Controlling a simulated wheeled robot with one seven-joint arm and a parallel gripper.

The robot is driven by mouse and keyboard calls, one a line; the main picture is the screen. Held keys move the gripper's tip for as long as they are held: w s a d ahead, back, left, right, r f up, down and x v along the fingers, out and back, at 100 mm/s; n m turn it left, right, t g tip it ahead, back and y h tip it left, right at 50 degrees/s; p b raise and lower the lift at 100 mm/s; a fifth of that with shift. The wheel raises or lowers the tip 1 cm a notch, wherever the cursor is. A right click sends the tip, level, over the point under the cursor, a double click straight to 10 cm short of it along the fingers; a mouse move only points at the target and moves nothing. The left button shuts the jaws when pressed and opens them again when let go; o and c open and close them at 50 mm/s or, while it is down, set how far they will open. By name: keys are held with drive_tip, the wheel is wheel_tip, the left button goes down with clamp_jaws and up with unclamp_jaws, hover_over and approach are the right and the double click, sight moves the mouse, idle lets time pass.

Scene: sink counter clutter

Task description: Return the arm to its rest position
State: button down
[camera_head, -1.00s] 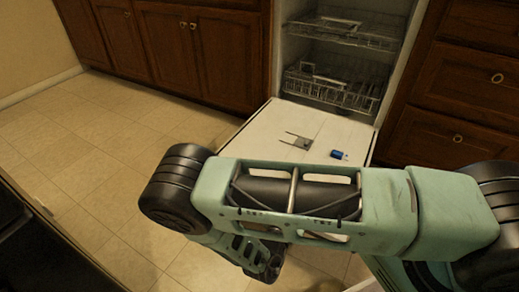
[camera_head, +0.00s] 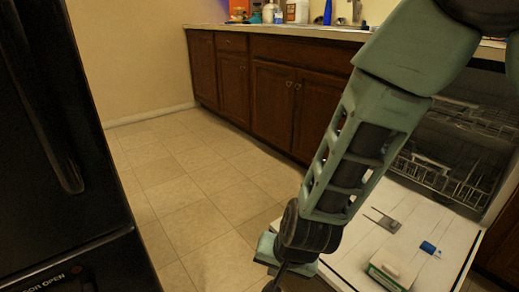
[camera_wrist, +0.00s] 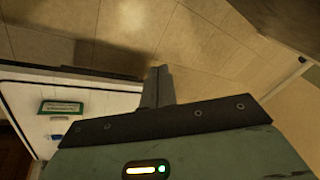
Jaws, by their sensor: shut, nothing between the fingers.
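My arm (camera_head: 350,150) is pale green and black. In the head view it slopes from the upper right down to the bottom middle, in front of the open dishwasher door (camera_head: 345,262). My gripper (camera_wrist: 160,72) shows in the wrist view with its grey fingers together and nothing between them. In the head view the gripper is mostly cut off by the bottom edge. The fingers point over tiled floor beside the door edge, apart from any object.
On the door lie a green-and-white box (camera_head: 391,270), a small blue item (camera_head: 428,247) and a grey pronged piece (camera_head: 383,221). Dishwasher racks (camera_head: 437,177) stand behind. A black appliance (camera_head: 60,150) is at left. Open tile floor (camera_head: 190,200) lies between it and the cabinets (camera_head: 275,95).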

drive_tip(key=s+d+r+n+g+h+p, duration=0.1)
drive_tip(key=s+d+r+n+g, duration=0.1)
drive_tip(key=s+d+r+n, duration=0.55)
drive_tip(key=s+d+r+n+g+h+p, duration=0.1)
drive_tip(key=s+d+r+n, duration=0.25)
drive_tip(key=s+r, duration=0.5)
wheel_tip(320, 180, up, 36)
drive_tip(key=w+p, duration=0.1)
drive_tip(key=p, duration=3.3)
drive_tip(key=shift+w+m, duration=0.3)
